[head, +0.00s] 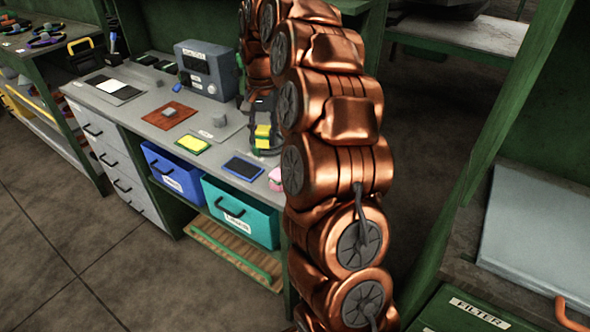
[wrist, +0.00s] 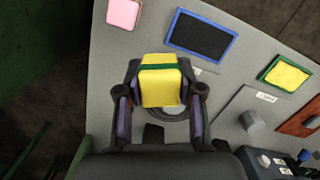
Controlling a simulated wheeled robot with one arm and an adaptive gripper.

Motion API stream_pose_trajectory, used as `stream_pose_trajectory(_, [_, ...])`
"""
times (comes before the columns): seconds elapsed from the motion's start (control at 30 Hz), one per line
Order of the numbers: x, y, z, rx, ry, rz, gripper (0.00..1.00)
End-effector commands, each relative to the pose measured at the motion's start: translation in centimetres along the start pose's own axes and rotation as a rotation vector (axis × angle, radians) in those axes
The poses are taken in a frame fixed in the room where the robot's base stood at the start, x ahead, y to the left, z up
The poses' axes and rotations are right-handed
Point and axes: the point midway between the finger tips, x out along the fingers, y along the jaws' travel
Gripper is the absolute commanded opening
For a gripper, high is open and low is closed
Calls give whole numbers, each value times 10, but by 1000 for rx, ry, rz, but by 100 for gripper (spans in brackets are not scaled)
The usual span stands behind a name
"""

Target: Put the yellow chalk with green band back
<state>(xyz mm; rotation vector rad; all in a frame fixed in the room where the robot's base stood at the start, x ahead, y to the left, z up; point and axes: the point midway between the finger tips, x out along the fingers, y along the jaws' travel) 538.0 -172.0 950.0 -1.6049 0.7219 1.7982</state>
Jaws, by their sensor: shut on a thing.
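The yellow chalk with a green band (wrist: 160,88) is a block held between the two fingers of my gripper (wrist: 159,78). The band runs across its upper end in the wrist view. In the head view the chalk (head: 263,134) shows just left of my copper arm, over the grey workbench. A green-framed yellow pad (head: 192,144) lies on the bench to the left; it also shows at the right of the wrist view (wrist: 286,75). Whether the chalk touches the bench is unclear. A round dark-edged shape below it is mostly hidden.
A blue-framed dark pad (head: 243,168) and a pink block (head: 275,178) lie near the bench's front edge. A brown board (head: 169,115), a grey knob-like piece (wrist: 252,123) and a grey box device (head: 206,69) stand further off. Blue (head: 173,174) and teal (head: 240,211) bins sit below.

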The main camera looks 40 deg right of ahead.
Motion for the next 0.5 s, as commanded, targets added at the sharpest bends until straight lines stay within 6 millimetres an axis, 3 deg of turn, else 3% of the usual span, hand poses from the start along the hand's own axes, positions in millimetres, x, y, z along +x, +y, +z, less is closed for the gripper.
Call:
stream_pose_trajectory(0.2, [-6, 46, -14, 226, -6, -27, 4])
stream_pose_trajectory(0.5, [-10, 75, -21, 377, -11, -44, 4])
